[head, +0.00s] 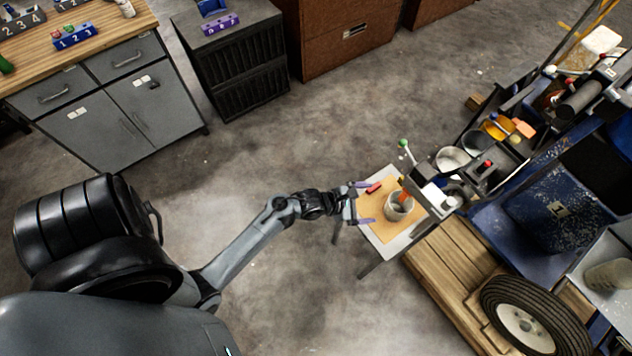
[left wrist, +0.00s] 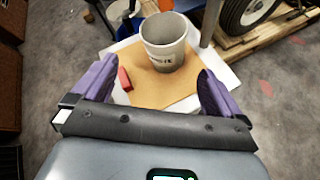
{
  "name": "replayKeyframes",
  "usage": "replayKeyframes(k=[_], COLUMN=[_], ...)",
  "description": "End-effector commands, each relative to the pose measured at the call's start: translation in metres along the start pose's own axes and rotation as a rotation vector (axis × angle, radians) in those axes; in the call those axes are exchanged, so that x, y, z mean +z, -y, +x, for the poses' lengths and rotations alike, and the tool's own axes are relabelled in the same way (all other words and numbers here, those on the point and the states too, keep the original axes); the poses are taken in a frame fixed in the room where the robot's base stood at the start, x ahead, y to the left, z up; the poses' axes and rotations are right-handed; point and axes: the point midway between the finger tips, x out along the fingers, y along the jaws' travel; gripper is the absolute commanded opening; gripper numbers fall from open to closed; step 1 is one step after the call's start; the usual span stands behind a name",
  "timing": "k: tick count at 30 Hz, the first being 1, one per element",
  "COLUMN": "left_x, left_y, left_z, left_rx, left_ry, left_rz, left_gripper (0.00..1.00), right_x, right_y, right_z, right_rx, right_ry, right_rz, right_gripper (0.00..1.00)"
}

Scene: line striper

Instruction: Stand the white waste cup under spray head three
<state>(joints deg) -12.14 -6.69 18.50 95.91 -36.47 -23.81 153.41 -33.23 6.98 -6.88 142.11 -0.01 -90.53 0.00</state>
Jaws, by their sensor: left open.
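A whitish cup (head: 399,206) stands upright on a tan board (head: 376,233) on a small white table beside the line striper. In the left wrist view the cup (left wrist: 165,42) shows dark lettering on its side and an open top. My left gripper (head: 362,203) is open and empty. Its purple fingers point toward the cup but stop short of it; the cup is ahead, roughly between them. A grey bracket (head: 437,194) of the striper and an orange part stand close to the cup. I cannot tell which spray head is three. My right gripper is not in view.
A red block (head: 374,188) lies on the board, near the left finger in the left wrist view (left wrist: 125,79). Pots (head: 453,159) stand behind the cup. A wooden pallet (head: 450,270) and a tire (head: 535,318) lie right. Open floor surrounds my left arm.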

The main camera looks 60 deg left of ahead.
Motion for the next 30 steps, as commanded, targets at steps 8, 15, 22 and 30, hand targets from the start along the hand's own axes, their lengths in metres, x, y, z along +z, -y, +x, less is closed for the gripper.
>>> replayKeyframes(k=[8,15,22,30], left_x=[-0.005,0.003,0.016,0.027], left_y=[0.001,0.016,0.042,0.066], left_z=[-0.045,-0.102,-0.161,-0.207], left_rx=[-0.111,-0.39,-0.737,-0.999], left_ry=[-0.252,-0.37,-0.292,-0.091], left_rz=[0.846,1.563,2.102,2.428], left_gripper=[1.0,1.0,1.0,1.0], right_x=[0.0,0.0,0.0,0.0], right_y=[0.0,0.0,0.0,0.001], right_z=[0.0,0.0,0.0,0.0], right_rx=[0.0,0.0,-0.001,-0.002], right_ry=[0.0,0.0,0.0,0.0], right_rz=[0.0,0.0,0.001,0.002], right_gripper=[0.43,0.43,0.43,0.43])
